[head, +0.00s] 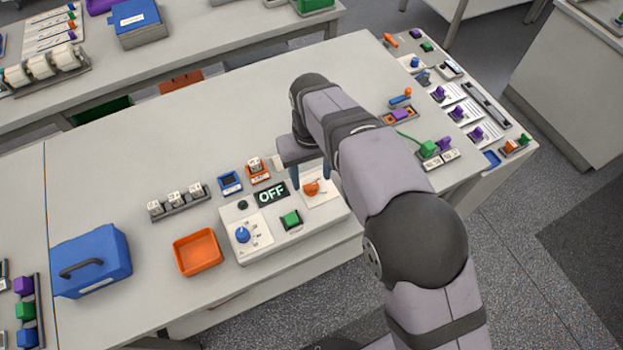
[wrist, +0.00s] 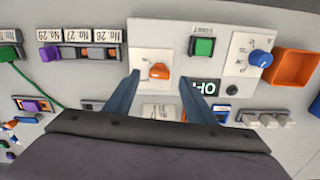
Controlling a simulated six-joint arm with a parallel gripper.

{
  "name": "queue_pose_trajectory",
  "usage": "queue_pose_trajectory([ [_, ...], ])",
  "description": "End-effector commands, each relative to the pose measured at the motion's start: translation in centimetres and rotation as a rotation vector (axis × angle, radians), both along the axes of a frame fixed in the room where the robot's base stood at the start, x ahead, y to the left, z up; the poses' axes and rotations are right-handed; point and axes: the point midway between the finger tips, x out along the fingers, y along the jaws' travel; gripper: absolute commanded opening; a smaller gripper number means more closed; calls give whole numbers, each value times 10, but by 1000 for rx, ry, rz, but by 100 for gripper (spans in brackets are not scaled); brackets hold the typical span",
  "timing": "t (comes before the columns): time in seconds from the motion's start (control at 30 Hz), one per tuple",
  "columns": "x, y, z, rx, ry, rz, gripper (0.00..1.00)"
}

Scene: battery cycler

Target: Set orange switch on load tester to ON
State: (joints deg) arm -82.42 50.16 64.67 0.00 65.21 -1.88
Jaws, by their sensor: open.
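The load tester (head: 262,243) is a light grey box on the bench, with a display (head: 271,193) that reads OFF. The orange switch (head: 311,187) sits on a white plate at the tester's right end; it also shows in the wrist view (wrist: 159,71). My gripper (head: 308,178) is open and empty above that end of the tester. In the wrist view its two blue fingers (wrist: 158,80) stand either side of the switch with gaps to both. I cannot tell how high the fingertips are above it.
The tester also carries a green button (head: 291,219) and a blue knob (head: 242,235). An orange tray (head: 198,252) and a blue box (head: 91,261) stand to the left. Small blue and orange holders (head: 230,183) lie behind the tester. Several modules fill the bench's right end.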

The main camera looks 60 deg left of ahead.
Motion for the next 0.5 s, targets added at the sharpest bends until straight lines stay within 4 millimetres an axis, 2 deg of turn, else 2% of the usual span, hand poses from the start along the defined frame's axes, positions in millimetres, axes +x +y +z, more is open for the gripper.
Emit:
queue_pose_trajectory([
  [0.3,0,-1,-33,-2,0,-1,50],
  [0.5,0,0,-39,0,0,-1,50],
])
